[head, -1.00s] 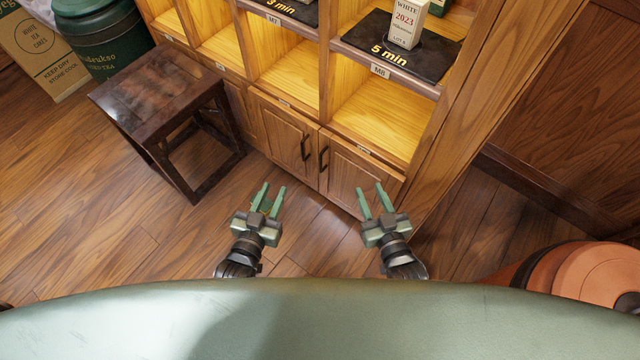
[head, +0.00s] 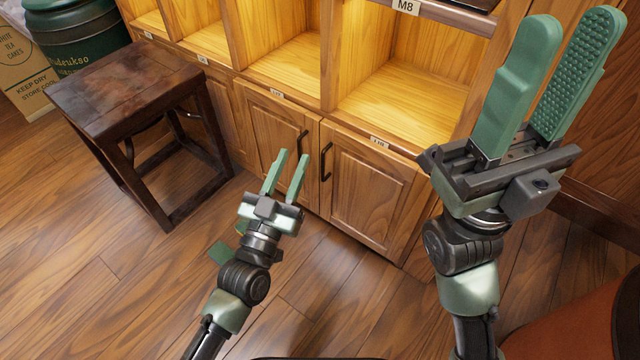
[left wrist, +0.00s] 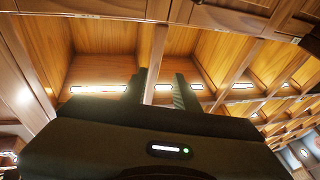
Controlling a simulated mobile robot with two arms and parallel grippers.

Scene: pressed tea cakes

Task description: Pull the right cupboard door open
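The right cupboard door (head: 366,190) is a wooden panel door at the bottom of the shelf unit, and it is shut. Its dark bar handle (head: 325,162) stands upright near its left edge. My left gripper (head: 288,170) is open and empty in front of the doors, a little left of and below that handle, apart from it in the picture. Its fingers also show in the left wrist view (left wrist: 163,88), with nothing between them. My right gripper (head: 548,85) is raised close to the camera at the right, open and empty, with its fingers pointing up.
The left cupboard door (head: 268,130) is shut, with its own dark handle (head: 302,145) beside the right one. A dark wooden stool (head: 125,85) stands to the left. Lit open shelves (head: 410,95) lie above the doors.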

